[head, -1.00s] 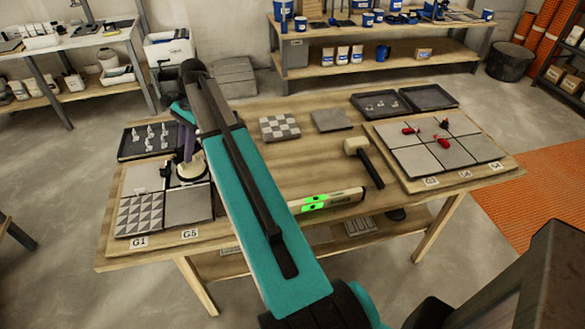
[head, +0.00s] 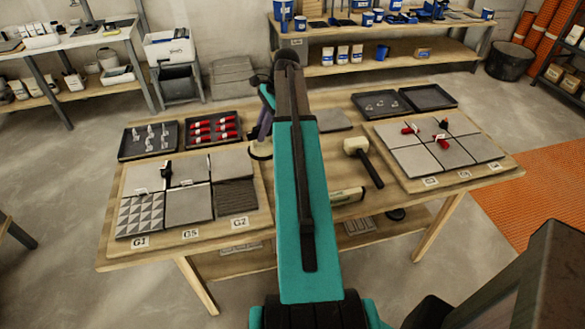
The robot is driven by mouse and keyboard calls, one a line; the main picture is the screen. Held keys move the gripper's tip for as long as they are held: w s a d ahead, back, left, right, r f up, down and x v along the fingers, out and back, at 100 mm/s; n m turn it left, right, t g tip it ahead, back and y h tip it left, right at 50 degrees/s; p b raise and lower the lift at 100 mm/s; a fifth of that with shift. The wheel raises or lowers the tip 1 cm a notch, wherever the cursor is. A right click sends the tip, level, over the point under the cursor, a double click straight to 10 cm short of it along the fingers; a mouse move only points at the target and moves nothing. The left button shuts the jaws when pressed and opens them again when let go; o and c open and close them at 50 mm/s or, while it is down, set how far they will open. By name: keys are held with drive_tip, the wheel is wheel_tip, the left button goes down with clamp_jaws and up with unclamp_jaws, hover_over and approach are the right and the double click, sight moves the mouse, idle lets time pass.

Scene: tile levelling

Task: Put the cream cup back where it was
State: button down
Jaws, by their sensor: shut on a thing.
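My gripper (head: 262,138) hangs at the far end of my teal arm, right of the left tile board (head: 225,225). It is shut on the cream cup (head: 260,153), which shows as a small pale round edge below the dark fingers. The cup is at the board's right side, near the bare table. Its height above the table is hard to tell. My arm hides part of the table behind and right of it.
The left board holds grey tiles, a triangle-patterned tile (head: 140,215) and a dark ribbed tile (head: 236,196). Trays with clips (head: 150,158) and red wedges (head: 212,143) lie behind. A mallet (head: 362,160) and a right tile board (head: 440,178) lie right of my arm.

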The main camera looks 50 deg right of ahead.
drive_tip(key=s+d+m, duration=0.1)
drive_tip(key=s+d, duration=0.6)
drive_tip(key=shift+s+d+m+t, duration=0.15)
drive_tip(key=shift+m+t, duration=0.15)
drive_tip(key=shift+m, duration=0.1)
wheel_tip(320, 180, down, 6)
drive_tip(key=p, duration=0.1)
drive_tip(key=shift+p, duration=0.4)
drive_tip(key=shift+f, duration=0.1)
drive_tip(key=shift+f+p, duration=0.5)
drive_tip(key=shift+f, duration=1.35)
drive_tip(key=shift+f, duration=0.15)
drive_tip(key=c, duration=1.6)
unclamp_jaws()
drive_tip(key=shift+c, duration=0.2)
drive_tip(key=shift+r, duration=0.2)
